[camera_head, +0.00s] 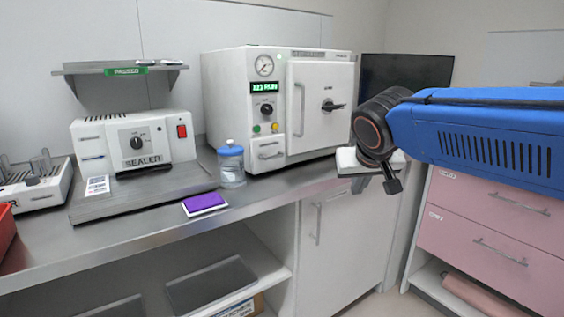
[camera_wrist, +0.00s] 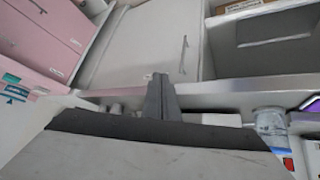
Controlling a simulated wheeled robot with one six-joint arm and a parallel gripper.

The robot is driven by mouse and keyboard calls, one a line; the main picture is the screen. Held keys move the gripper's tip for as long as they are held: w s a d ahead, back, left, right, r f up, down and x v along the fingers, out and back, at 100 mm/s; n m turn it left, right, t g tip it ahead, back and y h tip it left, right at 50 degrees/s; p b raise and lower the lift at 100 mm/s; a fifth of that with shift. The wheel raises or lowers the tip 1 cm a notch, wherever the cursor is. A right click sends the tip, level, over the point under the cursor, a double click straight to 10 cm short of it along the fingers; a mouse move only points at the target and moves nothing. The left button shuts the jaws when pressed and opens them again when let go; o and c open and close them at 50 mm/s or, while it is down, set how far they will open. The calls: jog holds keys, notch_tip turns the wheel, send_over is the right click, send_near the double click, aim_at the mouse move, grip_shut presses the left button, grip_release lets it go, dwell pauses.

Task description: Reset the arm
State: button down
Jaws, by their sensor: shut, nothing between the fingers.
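My blue arm reaches in from the right in the head view. My gripper (camera_head: 391,181) hangs at its end, in front of the autoclave's right side and above the counter's front edge. In the wrist view my gripper (camera_wrist: 162,80) shows as two dark fingers pressed together, with nothing between them. The fingers are apart from the white cabinet door (camera_wrist: 140,50) behind them.
The steel counter (camera_head: 130,233) holds a sealer (camera_head: 135,140), an autoclave (camera_head: 225,95), a blue-capped bottle (camera_head: 231,165) and a purple pad (camera_head: 204,202). Pink drawers (camera_head: 490,215) stand at right. The air before the counter is free at centre.

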jog(key=s+d+f+g, duration=0.1)
jog(key=s+d+f, duration=0.4)
jog(key=s+f, duration=0.4)
jog(key=s+d+f+g, duration=0.2)
jog(key=s+d+f, duration=0.3)
jog(key=s+f, duration=0.4)
jog(key=s, duration=0.6)
jog(key=shift+s+d+f+y, duration=0.25)
jog(key=shift+d+f+y, duration=0.1)
jog(key=shift+f+y, duration=0.05)
